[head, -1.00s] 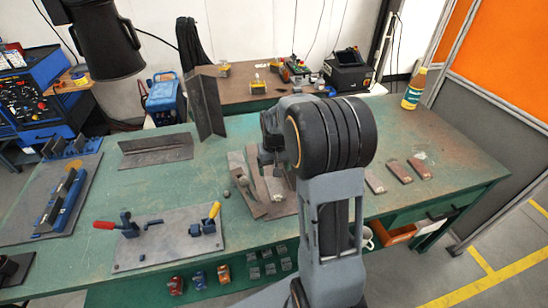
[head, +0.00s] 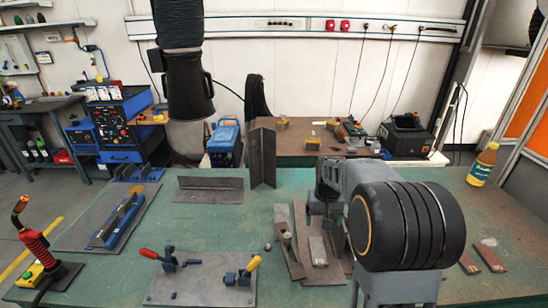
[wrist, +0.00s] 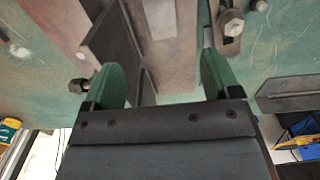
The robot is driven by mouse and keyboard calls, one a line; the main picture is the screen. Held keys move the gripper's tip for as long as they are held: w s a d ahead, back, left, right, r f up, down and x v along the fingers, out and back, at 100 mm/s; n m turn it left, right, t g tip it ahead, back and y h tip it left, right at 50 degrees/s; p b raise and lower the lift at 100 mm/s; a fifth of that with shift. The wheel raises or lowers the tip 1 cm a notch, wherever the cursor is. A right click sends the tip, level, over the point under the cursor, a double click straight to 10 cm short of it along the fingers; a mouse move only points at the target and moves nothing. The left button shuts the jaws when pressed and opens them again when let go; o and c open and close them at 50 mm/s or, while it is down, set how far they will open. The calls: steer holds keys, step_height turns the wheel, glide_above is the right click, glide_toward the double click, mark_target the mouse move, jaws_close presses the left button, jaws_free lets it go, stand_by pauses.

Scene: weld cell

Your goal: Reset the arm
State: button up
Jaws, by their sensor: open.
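My arm stands at the right of the head view, its dark round joint in front and its grey link reaching back over the green workbench (head: 110,225). My gripper (head: 325,228) points down above a group of steel plates (head: 296,268) and partly hides them. In the wrist view my gripper (wrist: 160,78) shows two green fingers spread apart with no object held between them. A dark upright steel piece (wrist: 112,38) and a flat plate (wrist: 170,60) lie beyond the fingers. Whether a finger touches the upright piece I cannot tell.
A clamp plate (head: 203,285) with red and yellow handles lies left of the gripper. Steel angles (head: 263,158) stand behind. A yellow bottle (head: 482,167) stands at the right. The bench between clamp plate and angles is mostly clear.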

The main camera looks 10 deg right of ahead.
steer(key=s+a+r+n+t+p, duration=0.1)
steer(key=s+a+r, duration=0.2)
steer(key=s+a, duration=0.2)
steer(key=s+a+r+n+t+p, duration=0.1)
steer(key=s+a+r, duration=0.3)
steer(key=s, duration=0.7)
steer(key=shift+s+a+t, duration=0.3)
steer(key=shift+a+t, duration=0.15)
steer(key=shift+t, duration=0.35)
